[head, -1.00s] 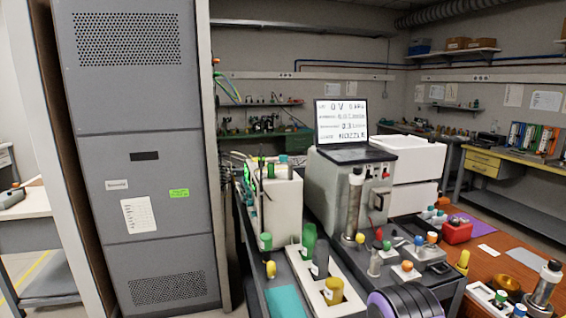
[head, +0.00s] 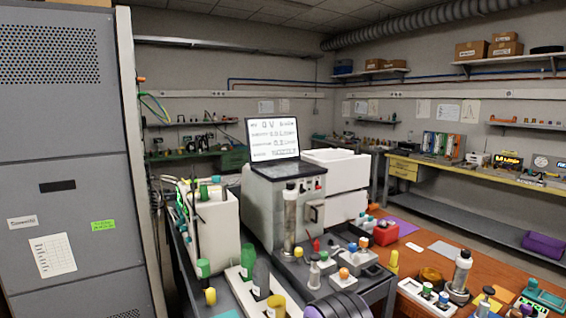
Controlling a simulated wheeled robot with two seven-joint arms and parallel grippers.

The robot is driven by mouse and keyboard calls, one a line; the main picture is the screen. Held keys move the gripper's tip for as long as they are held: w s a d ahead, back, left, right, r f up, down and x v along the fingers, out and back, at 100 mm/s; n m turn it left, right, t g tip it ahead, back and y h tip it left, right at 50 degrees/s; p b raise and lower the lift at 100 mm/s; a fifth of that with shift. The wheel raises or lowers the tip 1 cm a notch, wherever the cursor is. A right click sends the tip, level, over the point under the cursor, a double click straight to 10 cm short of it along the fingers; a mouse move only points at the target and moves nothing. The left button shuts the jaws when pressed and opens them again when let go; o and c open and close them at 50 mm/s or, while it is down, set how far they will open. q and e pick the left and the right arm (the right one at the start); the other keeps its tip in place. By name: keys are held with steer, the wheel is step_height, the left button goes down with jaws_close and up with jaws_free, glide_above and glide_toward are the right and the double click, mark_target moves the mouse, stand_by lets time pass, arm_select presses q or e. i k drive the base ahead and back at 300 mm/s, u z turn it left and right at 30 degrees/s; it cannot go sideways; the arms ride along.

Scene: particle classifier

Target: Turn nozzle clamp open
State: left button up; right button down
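The grey classifier instrument (head: 255,205) stands near the middle of the head view, with a screen (head: 272,139) tilted up on top. A dark handle-like part (head: 314,213) shows on the front right of the housing. I cannot tell which part is the nozzle clamp, or whether it is open. Neither of my grippers is in view.
A tall grey cabinet (head: 60,170) fills the left side. A white box (head: 214,230) and several coloured-cap bottles crowd the bench. A purple ribbed roll (head: 335,305) is at the bottom edge. An orange-brown table (head: 415,252) with small items lies to the right.

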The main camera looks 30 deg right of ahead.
mark_target(352, 246)
steer(key=z, duration=1.4)
